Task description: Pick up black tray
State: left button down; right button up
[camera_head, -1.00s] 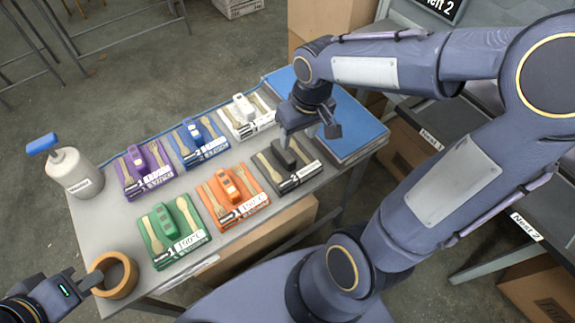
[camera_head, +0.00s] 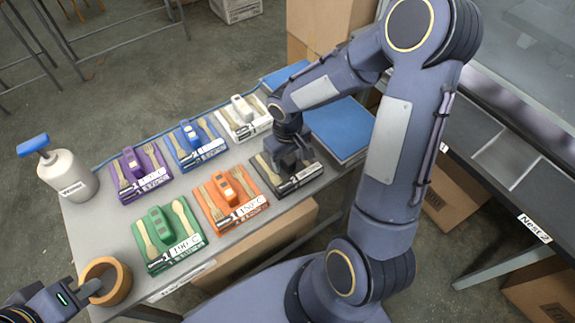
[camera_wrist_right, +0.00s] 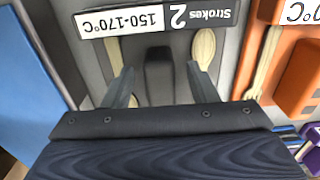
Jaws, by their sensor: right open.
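The black tray (camera_head: 303,177) lies flat on the grey table at its right end. It bears a black raised handle block, wooden utensils and a white label; in the right wrist view its label strip (camera_wrist_right: 158,18) reads "Strokes 2" and "150-170°C". My right gripper (camera_head: 289,160) is low over the tray. In the right wrist view its two open fingers (camera_wrist_right: 163,88) stand on either side of the black handle (camera_wrist_right: 159,75), with gaps between. My left gripper (camera_head: 92,287) is at the wooden ring-shaped cup (camera_head: 118,284) at the table's front left; its jaws are too small to judge.
An orange tray (camera_head: 230,198) is just left of the black one, and a white tray (camera_head: 243,118) stands behind. Green (camera_head: 168,235), purple (camera_head: 138,170) and blue (camera_head: 195,143) trays are further left. Blue-topped stacks (camera_head: 340,126) flank the right. A white pump bottle (camera_head: 68,174) stands far left.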

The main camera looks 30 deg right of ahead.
jog(key=shift+f, duration=0.15)
grip_shut()
dwell(0.4)
